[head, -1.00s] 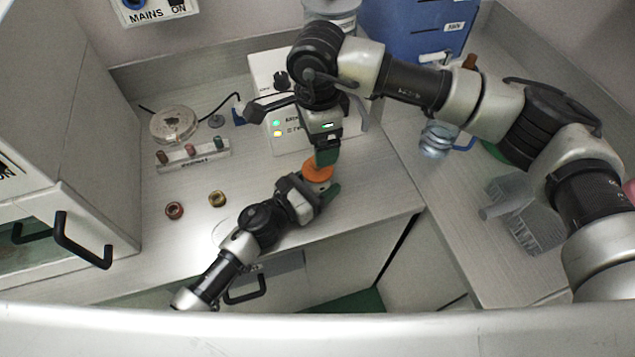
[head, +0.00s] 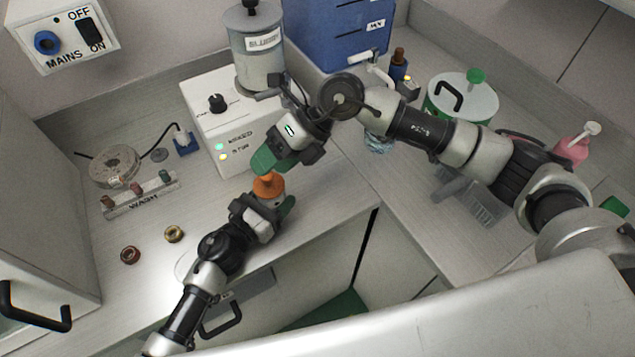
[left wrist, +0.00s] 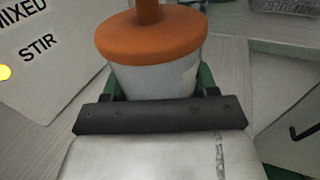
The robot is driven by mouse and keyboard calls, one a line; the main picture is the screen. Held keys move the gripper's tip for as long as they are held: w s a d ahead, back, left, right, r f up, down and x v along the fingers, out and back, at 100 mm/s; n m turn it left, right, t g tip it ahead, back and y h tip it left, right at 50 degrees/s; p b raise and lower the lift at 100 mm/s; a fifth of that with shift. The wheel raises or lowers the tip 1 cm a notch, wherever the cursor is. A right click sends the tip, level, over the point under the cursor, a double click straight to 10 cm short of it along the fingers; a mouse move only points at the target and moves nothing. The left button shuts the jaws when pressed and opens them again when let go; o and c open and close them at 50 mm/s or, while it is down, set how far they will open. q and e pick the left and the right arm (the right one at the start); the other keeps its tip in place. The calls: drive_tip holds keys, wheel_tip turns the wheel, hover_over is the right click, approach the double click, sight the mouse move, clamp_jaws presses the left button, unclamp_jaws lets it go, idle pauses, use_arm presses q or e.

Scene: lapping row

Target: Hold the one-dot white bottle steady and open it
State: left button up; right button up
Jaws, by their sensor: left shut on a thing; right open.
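The white bottle (left wrist: 145,80) with an orange cap shows up close in the left wrist view; the cap (left wrist: 150,38) sits on it and has a stem on top. No dot can be made out. In the head view the orange cap (head: 267,186) stands near the bench's front edge. My left gripper (head: 277,207) is shut around the bottle's body, below the cap. My right gripper (head: 268,161), with green fingers, is open just above and behind the cap; whether it touches the cap I cannot tell.
A white stirrer box (head: 222,130) with a slurry canister (head: 257,60) stands behind. A wash rack (head: 140,197), a round metal dish (head: 115,167) and two small rings (head: 174,234) lie at left. A blue drawer unit (head: 335,35) and a green-and-white tub (head: 465,100) stand at the back right.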

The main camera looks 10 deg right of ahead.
sight(259, 183)
drive_tip(key=s+d+f+m+t+y, duration=0.25)
drive_tip(key=d+m+t, duration=0.2)
drive_tip(key=m, duration=1.05)
drive_tip(key=s+d+f+m+t+y, duration=0.1)
drive_tip(key=d+f+m+t+y, duration=0.3)
drive_tip(key=m, duration=1.1)
drive_tip(key=shift+t+h, duration=0.25)
drive_tip(key=shift+t, duration=0.2)
drive_tip(key=x, duration=0.9)
drive_tip(key=r+x, duration=0.1)
drive_tip(key=x, duration=0.3)
drive_tip(key=shift+a, duration=0.25)
